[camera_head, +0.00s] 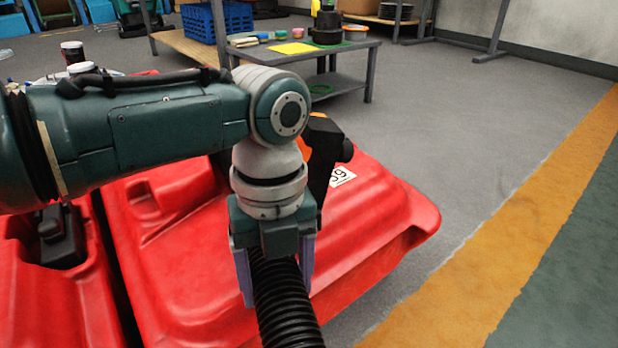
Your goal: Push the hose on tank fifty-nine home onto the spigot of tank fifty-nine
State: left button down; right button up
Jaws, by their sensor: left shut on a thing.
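My left gripper (275,275) points down in front of a red tank (375,215), with its two fingers on either side of a black ribbed hose (285,310). It is shut on the hose, which runs down out of the bottom of the picture. A white label (341,176) on the tank ends in a 9; my wrist and a black part hide the rest. A black fitting with an orange part (322,150) stands on the tank behind my wrist. I cannot tell whether it is the spigot. The hose's upper end is hidden by the gripper. My right gripper is not in view.
Another red tank (50,300) with a black fitting stands close at the left, a narrow dark gap between them. Grey floor (450,130) is clear at the right, beside an orange stripe (540,230).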

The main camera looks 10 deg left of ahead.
pick_arm(q)
jog(key=shift+a+r, duration=0.1)
jog(key=shift+a, duration=0.15)
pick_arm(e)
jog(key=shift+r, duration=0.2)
pick_arm(q)
jog(key=shift+w+a, duration=0.1)
jog(key=shift+w, duration=0.05)
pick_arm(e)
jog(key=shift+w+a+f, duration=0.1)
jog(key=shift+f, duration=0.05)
pick_arm(q)
jog(key=shift+a, duration=0.15)
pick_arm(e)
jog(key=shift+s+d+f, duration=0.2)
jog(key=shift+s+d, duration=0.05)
